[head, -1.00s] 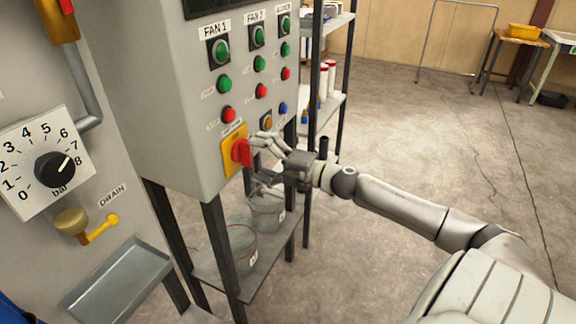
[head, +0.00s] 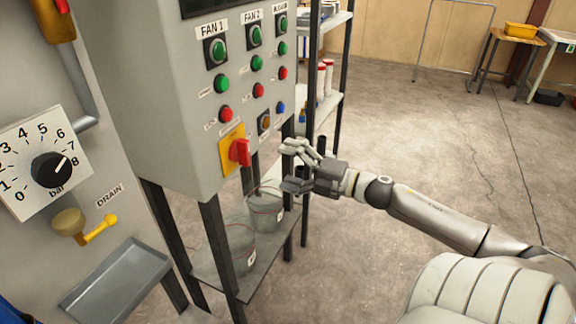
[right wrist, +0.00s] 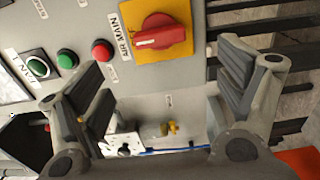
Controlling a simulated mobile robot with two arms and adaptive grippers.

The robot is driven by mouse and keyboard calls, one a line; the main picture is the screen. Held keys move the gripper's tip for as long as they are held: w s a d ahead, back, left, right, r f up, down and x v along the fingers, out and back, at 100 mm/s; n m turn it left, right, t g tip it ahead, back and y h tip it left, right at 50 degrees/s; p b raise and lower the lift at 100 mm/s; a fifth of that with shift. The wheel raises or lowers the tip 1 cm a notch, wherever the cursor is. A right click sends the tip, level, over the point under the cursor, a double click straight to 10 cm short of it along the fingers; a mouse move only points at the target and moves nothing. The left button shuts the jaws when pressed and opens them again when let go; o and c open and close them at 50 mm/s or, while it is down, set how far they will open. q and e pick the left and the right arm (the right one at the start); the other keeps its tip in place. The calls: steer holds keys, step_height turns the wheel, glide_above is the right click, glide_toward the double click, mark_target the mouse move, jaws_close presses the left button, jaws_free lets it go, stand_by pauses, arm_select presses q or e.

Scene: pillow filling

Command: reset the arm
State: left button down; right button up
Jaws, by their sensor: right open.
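My right gripper (head: 292,166) is open and empty in the head view, in front of the lower right of the grey control panel and apart from it. In the right wrist view its two fingers (right wrist: 165,95) are spread wide with nothing between them. A red rotary switch (head: 240,152) on a yellow plate (head: 229,165) is to the left of the gripper in the head view. In the right wrist view the red switch (right wrist: 157,32) is beyond the fingertips, not touched. My left gripper is in neither view.
The control panel (head: 150,100) carries several buttons. A dial (head: 50,168) and a drain tray (head: 118,280) are at left. Buckets (head: 265,208) stand on a low shelf under the panel. A shelf rack (head: 335,105) is behind. The floor (head: 420,130) at right is clear.

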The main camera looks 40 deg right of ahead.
stand_by(0.5)
steer(key=s+d+f+m+h, duration=0.1)
steer(key=d+f+m+h, duration=0.3)
steer(key=f, duration=0.5)
steer(key=s+d+f+m+h, duration=0.2)
steer(key=d+f+m, duration=0.3)
steer(key=f, duration=0.4)
steer(key=s+f+m+g+h, duration=0.25)
steer(key=s+f, duration=0.25)
steer(key=f, duration=0.6)
steer(key=s+f+m+g+h, duration=0.1)
steer(key=s+f+m+g, duration=0.4)
steer(key=f, duration=0.7)
steer(key=s+a+f+m+g+y, duration=0.1)
steer(key=s+a+f+g, duration=0.3)
steer(key=s+a+f, duration=0.8)
steer(key=s+a+f+m+g+y, duration=0.1)
steer(key=s+a+f+g, duration=0.3)
steer(key=s+a+f, duration=0.8)
steer(key=s+a+m, duration=0.1)
steer(key=s+a, duration=0.2)
steer(key=s, duration=0.2)
steer(key=shift+s+a+m, duration=0.15)
steer(key=shift+a+m, duration=0.05)
steer(key=shift+m, duration=0.15)
steer(key=shift+y, duration=0.25)
